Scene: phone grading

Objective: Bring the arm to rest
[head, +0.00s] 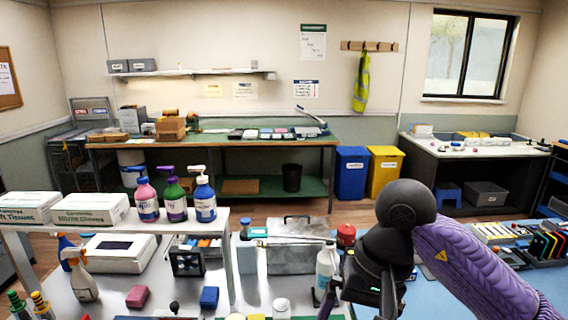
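My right arm comes in from the lower right in a purple sleeve, with a dark rounded joint at its bent part. My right gripper (360,298) hangs below that joint, dark and pointing down over the bench. Its fingertips run to the bottom edge of the picture, and I cannot tell how far apart they are or whether anything is between them. My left arm and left gripper are not in view.
A white spray bottle (325,267) stands just left of my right gripper, with a red-topped jar (346,235) behind it. A rack of coloured phones (548,243) stands at right.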

